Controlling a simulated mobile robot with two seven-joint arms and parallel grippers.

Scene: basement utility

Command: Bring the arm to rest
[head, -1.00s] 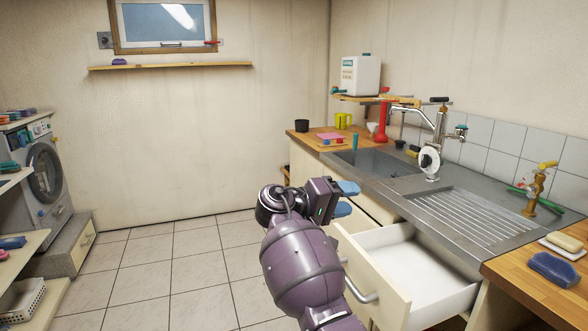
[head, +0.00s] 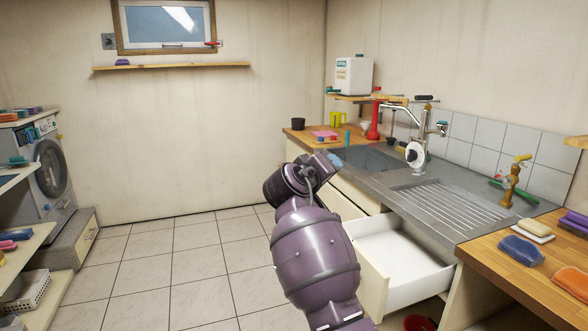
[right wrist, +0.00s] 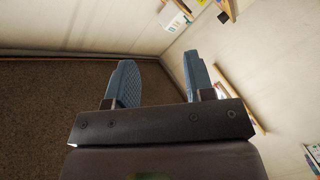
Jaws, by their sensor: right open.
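My right arm rises from the bottom of the head view, purple with a dark wrist. My right gripper (head: 335,159) is at its top end, in front of the counter's left end, pointing away from me; the wrist partly hides it. In the right wrist view its two blue-grey fingers (right wrist: 158,85) stand apart with nothing between them. My left gripper is in neither view.
An open, empty-looking white drawer (head: 405,262) juts out right of my arm, below the steel sink counter (head: 440,200). A wooden worktop (head: 520,262) with sponges is at right. A washing machine (head: 50,175) stands at left. The tiled floor (head: 170,265) between is clear.

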